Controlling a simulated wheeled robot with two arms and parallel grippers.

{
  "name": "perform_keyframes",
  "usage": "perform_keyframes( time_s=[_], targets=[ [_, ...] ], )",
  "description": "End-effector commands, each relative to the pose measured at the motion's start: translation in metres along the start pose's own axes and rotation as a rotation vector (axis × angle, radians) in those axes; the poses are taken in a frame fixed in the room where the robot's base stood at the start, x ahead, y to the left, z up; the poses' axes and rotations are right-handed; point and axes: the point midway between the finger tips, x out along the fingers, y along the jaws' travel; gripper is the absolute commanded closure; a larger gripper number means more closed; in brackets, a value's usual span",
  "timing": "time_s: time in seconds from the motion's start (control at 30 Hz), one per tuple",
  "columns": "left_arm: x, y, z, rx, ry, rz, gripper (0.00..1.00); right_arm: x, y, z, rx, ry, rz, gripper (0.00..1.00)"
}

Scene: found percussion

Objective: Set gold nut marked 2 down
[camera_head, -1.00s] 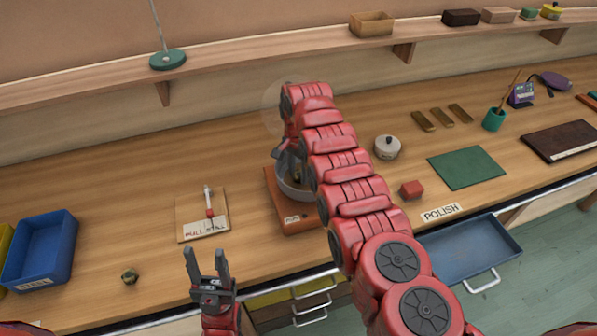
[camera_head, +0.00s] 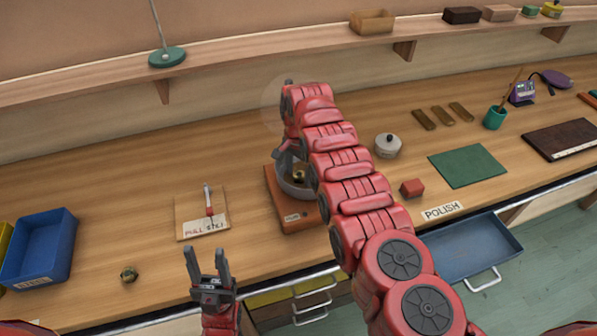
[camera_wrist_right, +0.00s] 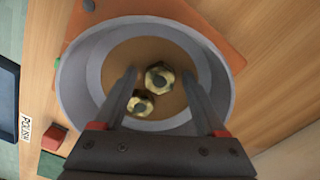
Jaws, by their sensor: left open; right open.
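Two gold nuts lie in a grey bowl (camera_wrist_right: 85,90) in the right wrist view: a larger one (camera_wrist_right: 159,77) between my right gripper's (camera_wrist_right: 160,80) fingertips in the picture and a smaller one (camera_wrist_right: 140,103) beside it. No number is readable on either. In the head view the bowl (camera_head: 288,188) shows a nut (camera_head: 299,176) inside, partly hidden by my right arm. My right gripper is open over the bowl, apart from the nuts as far as I can tell. My left gripper (camera_head: 207,255) is open and empty near the front edge.
The bowl stands on an orange-brown base (camera_head: 297,217). Another nut (camera_head: 129,274) lies on the bench near a blue bin (camera_head: 40,250). A card with a small red-handled tool (camera_head: 203,220), a red block (camera_head: 412,187) and a lidded pot (camera_head: 388,146) stand nearby.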

Motion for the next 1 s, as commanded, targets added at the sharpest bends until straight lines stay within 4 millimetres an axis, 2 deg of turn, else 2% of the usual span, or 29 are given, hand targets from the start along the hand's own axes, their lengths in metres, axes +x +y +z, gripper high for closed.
perform_keyframes(
  time_s=[0.17, 0.37, 0.47, 0.63, 0.67, 0.7, 0.73, 0.83, 1.0],
  targets=[
    [0.004, 0.000, -0.001, 0.000, 0.000, 0.000, 0.50, -0.010, -0.001, 0.000, -0.001, 0.001, -0.002, 0.26],
    [0.002, 0.000, 0.000, 0.000, 0.000, 0.000, 0.50, -0.037, -0.001, 0.000, 0.001, 0.002, -0.003, 0.26],
    [-0.011, 0.001, 0.002, 0.000, 0.000, 0.000, 0.50, -0.061, -0.002, -0.001, 0.001, 0.004, -0.007, 0.26],
    [-0.018, 0.001, 0.003, 0.000, 0.000, 0.000, 0.50, -0.092, 0.000, 0.000, 0.000, 0.000, -0.002, 0.26],
    [-0.018, 0.001, 0.003, 0.000, 0.000, 0.000, 0.50, -0.097, 0.001, 0.000, 0.000, -0.001, 0.000, 0.26],
    [-0.003, 0.000, 0.001, 0.000, -0.001, 0.000, 0.50, -0.113, 0.001, -0.001, 0.000, -0.001, -0.001, 0.26],
    [0.000, 0.000, 0.000, 0.000, 0.000, 0.000, 0.50, -0.118, 0.000, -0.001, 0.000, 0.000, -0.003, 0.26],
    [0.005, 0.000, -0.001, 0.000, 0.001, 0.000, 0.50, -0.124, 0.000, 0.000, -0.001, 0.000, 0.000, 0.26],
    [0.004, 0.000, -0.001, 0.000, 0.000, 0.000, 0.50, -0.124, 0.001, 0.000, 0.001, -0.001, 0.002, 0.26]
  ],
)
